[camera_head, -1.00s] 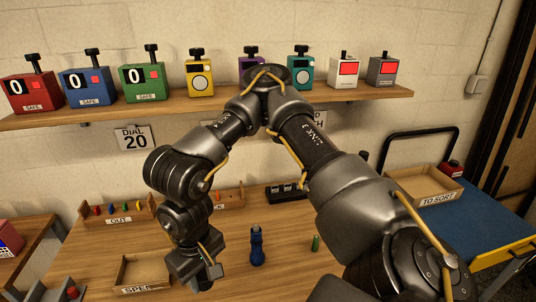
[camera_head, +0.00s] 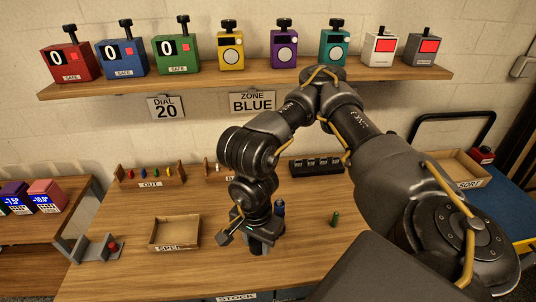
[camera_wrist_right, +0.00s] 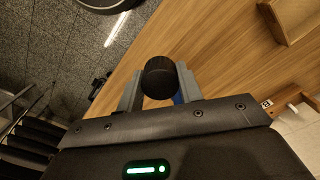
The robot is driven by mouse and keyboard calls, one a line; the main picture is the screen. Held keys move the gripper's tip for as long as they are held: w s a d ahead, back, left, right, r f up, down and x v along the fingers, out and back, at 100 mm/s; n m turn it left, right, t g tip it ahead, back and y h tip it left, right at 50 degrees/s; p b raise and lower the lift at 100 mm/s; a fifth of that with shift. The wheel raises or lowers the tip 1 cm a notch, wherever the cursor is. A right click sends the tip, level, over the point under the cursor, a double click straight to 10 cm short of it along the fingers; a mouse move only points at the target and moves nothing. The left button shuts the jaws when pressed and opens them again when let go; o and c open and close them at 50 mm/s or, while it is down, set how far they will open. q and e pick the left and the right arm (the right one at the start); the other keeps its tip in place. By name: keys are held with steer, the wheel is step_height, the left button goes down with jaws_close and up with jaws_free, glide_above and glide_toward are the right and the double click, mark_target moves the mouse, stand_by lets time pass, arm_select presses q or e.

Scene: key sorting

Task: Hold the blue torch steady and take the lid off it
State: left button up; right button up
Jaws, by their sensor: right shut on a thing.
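The blue torch (camera_head: 280,208) stands upright on the wooden bench in the head view, partly hidden behind my right gripper (camera_head: 262,243). In the right wrist view, the right gripper (camera_wrist_right: 159,88) is shut on the torch, with its round black end (camera_wrist_right: 160,76) between the two grey fingers. A bit of the blue body (camera_wrist_right: 178,98) shows beside one finger. I cannot tell from the view where the lid meets the body. My left gripper is not in view.
A small green torch (camera_head: 335,218) stands to the right. An open wooden box (camera_head: 176,247) is on the left. Racks marked OUT (camera_head: 150,184) and a black holder (camera_head: 318,167) stand behind. A blue-topped cart with a tray (camera_head: 462,173) is at the right.

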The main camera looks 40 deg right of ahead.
steer(key=shift+s+d+m, duration=0.1)
steer(key=shift+m, duration=0.3)
steer(key=shift+f, duration=0.2)
steer(key=w+f+b, duration=0.1)
steer(key=w+b, duration=0.1)
steer(key=b, duration=0.3)
steer(key=shift+f, duration=0.3)
steer(key=w+f, duration=0.2)
steer(key=w, duration=0.1)
steer(key=w+f+p, duration=0.1)
steer(key=w+f, duration=0.2)
steer(key=w, duration=0.1)
steer(key=w+f, duration=0.2)
steer(key=w, duration=0.2)
steer(key=shift+w+d+f+p, duration=0.2)
steer(key=shift+w+d+p, duration=0.1)
steer(key=shift+d, duration=0.1)
steer(key=shift+w+f+p, duration=0.2)
steer(key=shift+f+p, duration=0.1)
steer(key=shift+f, duration=1.55)
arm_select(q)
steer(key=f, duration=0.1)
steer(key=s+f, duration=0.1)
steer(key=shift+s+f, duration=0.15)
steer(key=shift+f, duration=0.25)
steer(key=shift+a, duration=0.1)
